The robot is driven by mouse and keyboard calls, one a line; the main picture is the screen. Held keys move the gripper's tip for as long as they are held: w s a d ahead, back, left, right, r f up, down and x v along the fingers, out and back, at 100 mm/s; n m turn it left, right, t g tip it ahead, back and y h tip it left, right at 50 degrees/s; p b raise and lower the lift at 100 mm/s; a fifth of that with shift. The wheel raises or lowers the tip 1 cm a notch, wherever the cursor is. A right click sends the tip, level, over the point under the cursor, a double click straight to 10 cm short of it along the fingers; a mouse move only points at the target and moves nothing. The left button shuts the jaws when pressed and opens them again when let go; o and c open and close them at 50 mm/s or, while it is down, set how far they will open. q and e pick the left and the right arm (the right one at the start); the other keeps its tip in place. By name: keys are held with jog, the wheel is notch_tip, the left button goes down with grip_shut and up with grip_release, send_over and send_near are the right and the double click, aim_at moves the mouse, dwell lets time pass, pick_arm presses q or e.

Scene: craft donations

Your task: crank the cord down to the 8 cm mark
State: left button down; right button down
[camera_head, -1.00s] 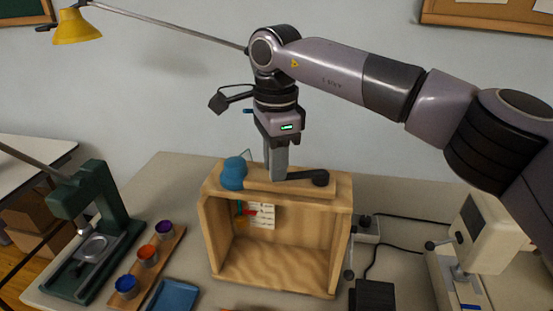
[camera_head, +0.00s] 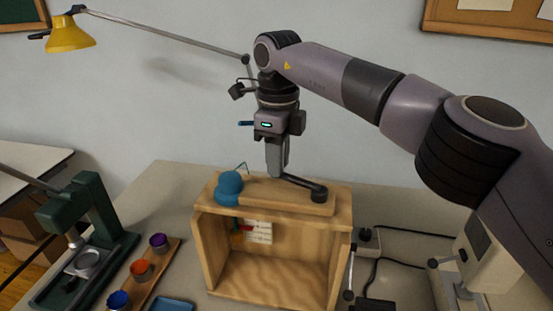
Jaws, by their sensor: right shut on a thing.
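An open-fronted wooden box (camera_head: 208,250) stands on the table with a wooden plate (camera_head: 262,195) on top. A black crank arm (camera_head: 303,184) lies across the plate, its round end at right and its other end at my right gripper (camera_head: 276,171). That gripper points down, shut on the crank's handle end, which its fingers mostly hide. A blue rounded piece (camera_head: 229,188) sits at the plate's left end. Inside the box hangs a white marked card (camera_head: 258,232) with a small red piece (camera_head: 246,228) beside it. The marks are too small to read, and I cannot make out the cord. My left gripper is out of view.
A green press-like device (camera_head: 88,215) and a wooden strip with purple, orange and blue cups (camera_head: 141,269) stand left. A blue tray (camera_head: 173,304) lies in front. A cream device (camera_head: 480,262), black cables and a black box (camera_head: 373,305) are right. A yellow lamp (camera_head: 68,34) hangs upper left.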

jog(key=shift+w+d+m, duration=0.4)
jog(key=shift+w+m, duration=0.1)
jog(key=shift+m, duration=0.4)
jog(key=shift+w+d+m, duration=0.55)
jog(key=shift+d+m, duration=0.1)
jog(key=shift+m, duration=0.55)
jog(key=shift+f, duration=0.1)
jog(key=c, duration=1)
grip_release()
jog(key=shift+o, duration=0.2)
jog(key=shift+d, duration=0.1)
